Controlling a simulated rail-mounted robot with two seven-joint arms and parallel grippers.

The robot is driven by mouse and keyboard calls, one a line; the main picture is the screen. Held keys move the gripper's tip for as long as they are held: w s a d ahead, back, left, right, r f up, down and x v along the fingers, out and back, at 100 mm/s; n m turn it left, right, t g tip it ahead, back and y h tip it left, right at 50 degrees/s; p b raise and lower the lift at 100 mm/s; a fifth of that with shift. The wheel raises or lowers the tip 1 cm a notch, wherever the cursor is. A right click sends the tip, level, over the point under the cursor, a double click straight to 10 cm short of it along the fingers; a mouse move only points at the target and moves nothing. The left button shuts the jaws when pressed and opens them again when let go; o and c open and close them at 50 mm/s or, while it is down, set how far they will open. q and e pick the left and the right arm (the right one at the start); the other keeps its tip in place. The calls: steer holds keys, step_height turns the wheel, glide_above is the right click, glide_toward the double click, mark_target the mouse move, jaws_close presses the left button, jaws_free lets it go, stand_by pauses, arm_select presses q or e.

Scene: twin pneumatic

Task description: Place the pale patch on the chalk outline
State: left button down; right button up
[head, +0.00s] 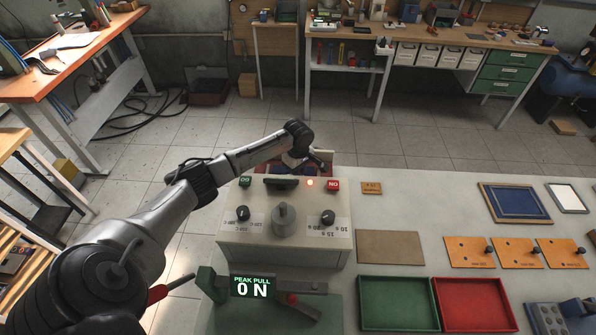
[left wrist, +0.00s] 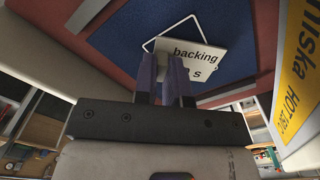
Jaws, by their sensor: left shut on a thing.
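In the left wrist view, the pale patch (left wrist: 205,66) is a flat piece marked "backing". My left gripper (left wrist: 176,62) is shut on its near edge, and the fingers cover part of the lettering. The chalk outline (left wrist: 148,45) is a white line on a blue panel (left wrist: 115,40) with a red border. The patch overlaps part of the outline and is turned relative to it. I cannot tell whether it touches the panel. In the head view, my left gripper (head: 300,163) is behind the grey control box, where the patch is hidden. My right gripper is not in view.
The grey control box (head: 285,240) stands in front of the gripper. A yellow "HOT" label (left wrist: 296,88) is close at the right in the wrist view. Green (head: 398,326) and red (head: 472,285) trays and orange plates (head: 468,252) lie on the bench to the right.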

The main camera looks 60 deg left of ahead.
arm_select(q)
steer(key=shift+f, duration=0.25)
steer(key=c, duration=1.2)
jaws_free()
steer(key=shift+r, duration=0.1)
step_height(320, 180, up, 12)
steer(key=shift+r+p, duration=0.1)
steer(key=shift+p, duration=0.5)
